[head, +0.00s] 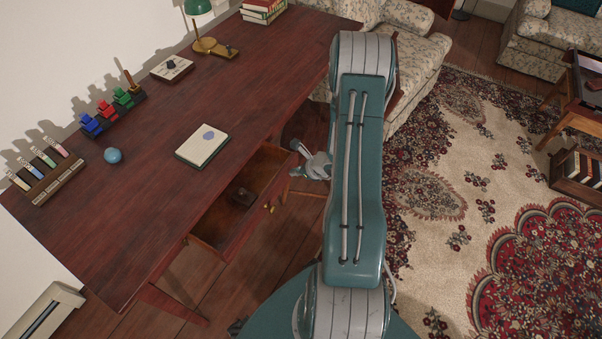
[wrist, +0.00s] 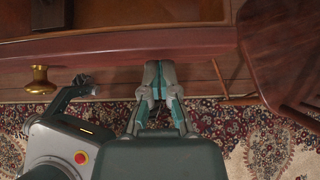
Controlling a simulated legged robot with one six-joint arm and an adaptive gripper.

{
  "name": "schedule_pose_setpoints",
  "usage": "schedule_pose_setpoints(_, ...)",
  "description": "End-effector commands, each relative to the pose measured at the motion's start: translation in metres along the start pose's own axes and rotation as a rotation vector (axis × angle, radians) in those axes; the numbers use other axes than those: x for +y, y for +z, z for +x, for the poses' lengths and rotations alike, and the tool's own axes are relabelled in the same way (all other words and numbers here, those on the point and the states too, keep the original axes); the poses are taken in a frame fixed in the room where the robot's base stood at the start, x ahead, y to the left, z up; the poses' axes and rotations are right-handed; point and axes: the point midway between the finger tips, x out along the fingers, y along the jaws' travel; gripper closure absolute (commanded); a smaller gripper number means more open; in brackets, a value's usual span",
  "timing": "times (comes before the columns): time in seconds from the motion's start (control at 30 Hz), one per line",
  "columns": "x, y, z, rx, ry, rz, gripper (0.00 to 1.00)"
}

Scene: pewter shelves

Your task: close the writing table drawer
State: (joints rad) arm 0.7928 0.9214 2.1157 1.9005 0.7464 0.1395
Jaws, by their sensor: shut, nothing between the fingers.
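The writing table (head: 130,190) is a dark red-brown desk in the head view. Its drawer (head: 218,226) is pulled out from under the front edge, with a small dark box (head: 242,196) inside and brass knobs (head: 270,208) on its front. My gripper (head: 299,150) is at the right end of the drawer front, partly hidden behind my arm. In the wrist view my gripper (wrist: 158,70) is shut and empty, its fingertips at the drawer front (wrist: 130,45). I cannot tell whether they touch it. One brass knob (wrist: 40,80) shows to the left.
A wooden chair (wrist: 290,55) is close on the right in the wrist view. A floral armchair (head: 422,60) stands beyond my arm. A notepad (head: 202,145), a blue ball (head: 113,155) and a lamp (head: 205,45) are on the desk. The patterned rug (head: 440,180) is mostly open floor.

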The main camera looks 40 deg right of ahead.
Motion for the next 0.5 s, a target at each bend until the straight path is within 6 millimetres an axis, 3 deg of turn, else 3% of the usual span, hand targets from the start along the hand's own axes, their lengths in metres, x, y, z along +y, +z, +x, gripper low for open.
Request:
schedule_pose_setpoints(0.3,0.0,0.003,0.003,0.0,0.001,-0.002,1.0)
schedule_pose_setpoints(0.5,0.001,0.031,0.032,-0.001,0.005,-0.007,1.0)
